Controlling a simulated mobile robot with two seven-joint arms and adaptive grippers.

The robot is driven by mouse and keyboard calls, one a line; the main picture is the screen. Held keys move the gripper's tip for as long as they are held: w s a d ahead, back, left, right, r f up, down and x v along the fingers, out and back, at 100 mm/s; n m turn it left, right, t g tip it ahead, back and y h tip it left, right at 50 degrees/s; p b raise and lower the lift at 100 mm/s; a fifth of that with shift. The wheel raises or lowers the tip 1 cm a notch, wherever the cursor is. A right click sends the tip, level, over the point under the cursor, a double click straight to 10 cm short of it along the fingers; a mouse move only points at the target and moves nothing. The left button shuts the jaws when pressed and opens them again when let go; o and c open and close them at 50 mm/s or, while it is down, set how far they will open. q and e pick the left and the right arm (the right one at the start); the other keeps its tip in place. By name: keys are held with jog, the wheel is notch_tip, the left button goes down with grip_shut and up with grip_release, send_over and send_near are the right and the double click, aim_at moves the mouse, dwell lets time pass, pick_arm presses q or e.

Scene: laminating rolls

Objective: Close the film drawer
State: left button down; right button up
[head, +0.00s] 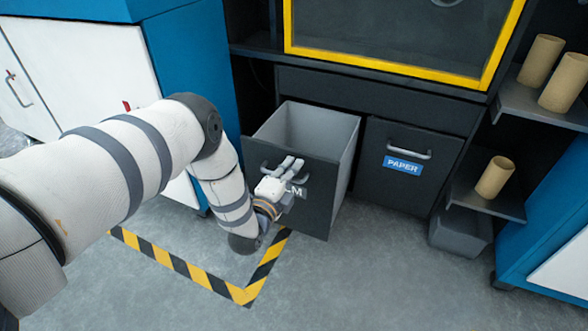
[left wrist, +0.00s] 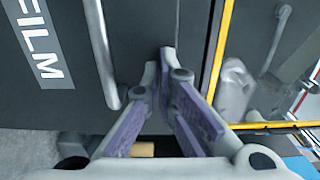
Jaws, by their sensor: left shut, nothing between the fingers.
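The film drawer (head: 318,200) is a dark grey box with a light grey inside, pulled out from the cabinet. Its front carries a curved handle and a blue-grey label, partly hidden by my gripper in the head view. In the left wrist view the FILM label (left wrist: 38,45) and the metal handle (left wrist: 102,60) lie left of the fingers. My left gripper (head: 292,164) is at the drawer's front face, beside the handle. Its fingers (left wrist: 165,55) meet at the tips with nothing between them. I cannot tell whether they touch the front. My right gripper is not in view.
A closed PAPER drawer (head: 408,165) stands right of the film drawer. Cardboard tubes (head: 495,177) rest on shelves at the right. A blue and white cabinet (head: 190,75) is at the left. Yellow-black tape (head: 190,273) marks the open grey floor in front.

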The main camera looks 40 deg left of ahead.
pick_arm(q)
jog(key=shift+w+a, duration=0.1)
jog(key=shift+w, duration=0.25)
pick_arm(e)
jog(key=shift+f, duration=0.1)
